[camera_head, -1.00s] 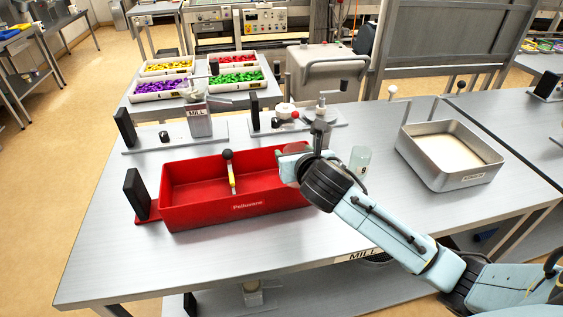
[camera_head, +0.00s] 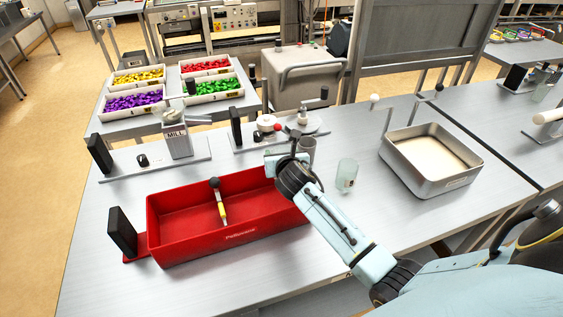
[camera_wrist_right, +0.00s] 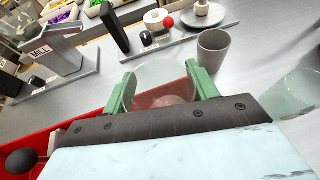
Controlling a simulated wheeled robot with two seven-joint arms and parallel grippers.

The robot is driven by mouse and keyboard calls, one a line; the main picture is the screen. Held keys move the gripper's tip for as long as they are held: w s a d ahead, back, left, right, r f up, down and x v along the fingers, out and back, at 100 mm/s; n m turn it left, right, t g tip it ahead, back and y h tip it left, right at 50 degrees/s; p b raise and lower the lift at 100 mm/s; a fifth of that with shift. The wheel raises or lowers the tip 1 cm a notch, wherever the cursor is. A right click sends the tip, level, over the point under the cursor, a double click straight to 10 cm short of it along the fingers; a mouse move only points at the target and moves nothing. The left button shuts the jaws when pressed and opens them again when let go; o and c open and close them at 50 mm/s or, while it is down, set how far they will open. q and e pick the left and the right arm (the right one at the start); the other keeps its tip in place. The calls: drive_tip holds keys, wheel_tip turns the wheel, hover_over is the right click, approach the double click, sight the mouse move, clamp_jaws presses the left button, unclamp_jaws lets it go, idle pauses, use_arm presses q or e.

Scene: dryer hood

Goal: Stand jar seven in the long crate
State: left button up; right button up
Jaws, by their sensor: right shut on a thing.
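The long red crate (camera_head: 162,240) stands on the bench, with a yellow-handled tool with a dark ball end (camera_head: 219,200) in it. My right gripper (camera_head: 284,158) is at the crate's right back corner in the head view. In the wrist view its green fingers (camera_wrist_right: 162,90) are shut on a clear glass jar (camera_wrist_right: 160,78), which appears upright with red showing through it. I cannot read a number on this jar. The arm hides most of it in the head view. A second clear jar (camera_head: 346,174), with a small mark, stands to the right. My left gripper is not in view.
A grey cup (camera_head: 308,148) stands close behind the right gripper. A metal tray (camera_head: 436,186) is at the right. The mill (camera_head: 177,142) and another fixture (camera_head: 268,136) stand behind the crate. Bare bench lies in front of the crate.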

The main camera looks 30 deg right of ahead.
drive_tip(key=shift+f, duration=1)
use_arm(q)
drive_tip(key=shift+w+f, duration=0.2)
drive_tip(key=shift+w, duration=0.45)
use_arm(e)
drive_tip(key=shift+f, duration=0.15)
drive_tip(key=shift+f, duration=0.45)
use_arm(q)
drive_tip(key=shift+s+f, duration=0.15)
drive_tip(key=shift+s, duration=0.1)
use_arm(e)
drive_tip(key=o, duration=1)
drive_tip(key=shift+c, duration=0.2)
drive_tip(key=shift+r, duration=0.1)
